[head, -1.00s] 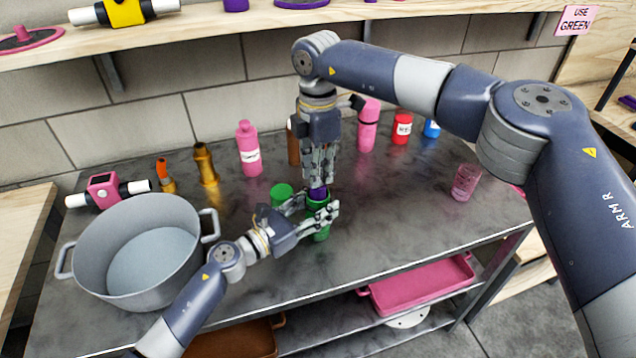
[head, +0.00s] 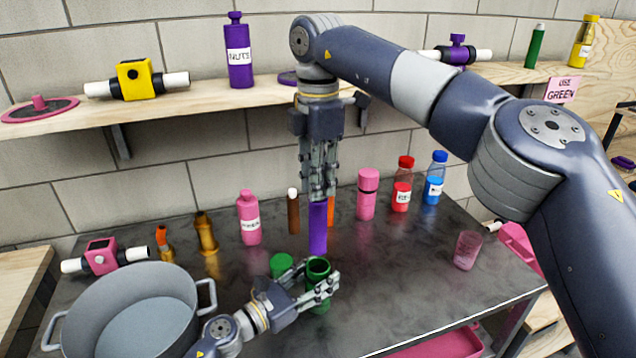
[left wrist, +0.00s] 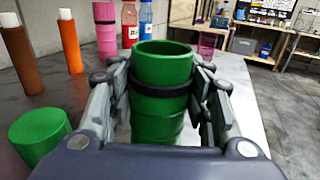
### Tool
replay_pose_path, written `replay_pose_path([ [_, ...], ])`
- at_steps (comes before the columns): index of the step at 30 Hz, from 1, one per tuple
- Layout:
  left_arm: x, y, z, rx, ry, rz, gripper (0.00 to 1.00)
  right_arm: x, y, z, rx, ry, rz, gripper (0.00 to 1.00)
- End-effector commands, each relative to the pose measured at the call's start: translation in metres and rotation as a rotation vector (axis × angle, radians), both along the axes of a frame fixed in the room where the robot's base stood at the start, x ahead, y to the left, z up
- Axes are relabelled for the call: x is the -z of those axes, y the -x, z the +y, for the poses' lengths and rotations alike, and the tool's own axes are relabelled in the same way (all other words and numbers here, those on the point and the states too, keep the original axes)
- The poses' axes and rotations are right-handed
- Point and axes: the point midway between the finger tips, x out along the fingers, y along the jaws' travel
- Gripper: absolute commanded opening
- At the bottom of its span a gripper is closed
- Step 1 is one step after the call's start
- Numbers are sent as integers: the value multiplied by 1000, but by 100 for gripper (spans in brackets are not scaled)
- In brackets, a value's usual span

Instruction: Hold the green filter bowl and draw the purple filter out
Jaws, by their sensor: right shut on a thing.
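The green filter bowl (head: 318,270) stands upright on the grey metal table, its open top showing. My left gripper (head: 322,291) is around the bowl from the front left. In the left wrist view its fingers lie along both sides of the green bowl (left wrist: 162,88), shut on it. The purple filter (head: 318,228) is a tall cylinder hanging upright above the bowl, clear of its rim. My right gripper (head: 318,194) points down and is shut on the filter's upper end. A green lid (head: 283,265) lies beside the bowl on the left.
A large grey pot (head: 135,310) stands at the left front. Pink, red and blue bottles stand behind, with a pink cup (head: 466,250) at the right. A wooden shelf (head: 200,97) runs along the wall behind my right gripper.

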Motion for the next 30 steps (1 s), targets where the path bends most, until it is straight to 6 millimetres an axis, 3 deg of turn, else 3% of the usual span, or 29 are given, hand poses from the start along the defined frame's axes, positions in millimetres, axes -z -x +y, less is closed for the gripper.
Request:
replay_pose_path([
  [1, 0, 0, 0, 0, 0, 0, 55, 0, 0, 0, 0, 0, 0, 0],
  [3, 0, 0, 0, 0, 0, 0, 70, 0, 0, 0, 0, 0, 0, 0],
  [15, 0, 2, 3, -1, -1, 1, 70, 0, 0, 0, 1, 0, 0, 0],
  [30, 1, 46, 55, -1, 0, 1, 70, 0, 0, 0, 0, 0, 0, 0],
])
